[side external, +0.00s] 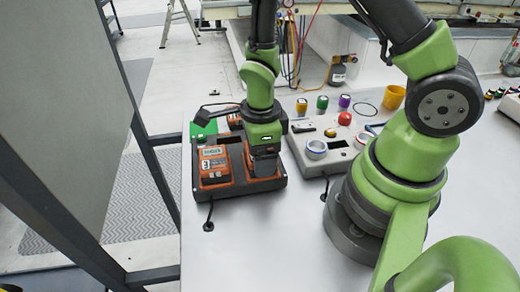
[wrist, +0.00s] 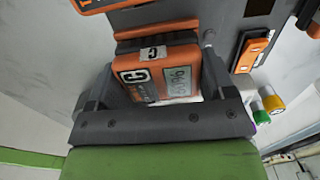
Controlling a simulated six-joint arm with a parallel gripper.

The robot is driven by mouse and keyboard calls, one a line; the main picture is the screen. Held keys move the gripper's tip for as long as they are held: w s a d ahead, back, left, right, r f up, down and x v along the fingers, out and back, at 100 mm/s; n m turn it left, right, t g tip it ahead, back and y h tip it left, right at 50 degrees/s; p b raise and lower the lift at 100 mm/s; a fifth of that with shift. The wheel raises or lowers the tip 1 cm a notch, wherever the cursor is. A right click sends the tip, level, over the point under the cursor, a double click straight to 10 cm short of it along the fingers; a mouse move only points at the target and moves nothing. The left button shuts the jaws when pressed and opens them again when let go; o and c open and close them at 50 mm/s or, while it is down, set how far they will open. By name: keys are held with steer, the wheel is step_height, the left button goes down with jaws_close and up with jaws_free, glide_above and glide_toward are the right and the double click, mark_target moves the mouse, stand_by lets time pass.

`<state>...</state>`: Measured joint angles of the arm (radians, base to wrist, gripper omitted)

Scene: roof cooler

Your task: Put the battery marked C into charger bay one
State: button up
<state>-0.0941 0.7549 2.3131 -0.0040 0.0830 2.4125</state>
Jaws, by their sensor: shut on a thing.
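The battery marked C (wrist: 160,72) is orange and dark, with a small display, and sits between the two fingers of my gripper (wrist: 155,60) in the wrist view. In the side view my gripper (side external: 264,146) points down over the right part of the dark charger (side external: 240,189), shut on this orange battery (side external: 264,167). The battery is at the right bay; I cannot tell whether it is fully seated. Another orange battery (side external: 214,166) stands in the left bay. The bay numbers are not readable.
The tabletop in front of the charger is clear.

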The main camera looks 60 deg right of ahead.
steer(key=shift+f, duration=0.1)
steer(key=o, duration=1.1)
steer(key=s+r+n+t+y, duration=0.1)
steer(key=s+r+n+t, duration=0.2)
steer(key=r+n, duration=0.8)
steer(key=s+r+n+t+y, duration=0.1)
steer(key=s+r+n+t, duration=0.3)
steer(key=r+n, duration=0.8)
step_height(320, 180, up, 3)
steer(key=shift+s+a+f, duration=0.1)
steer(key=shift+s+a, duration=0.15)
steer(key=shift+s, duration=0.75)
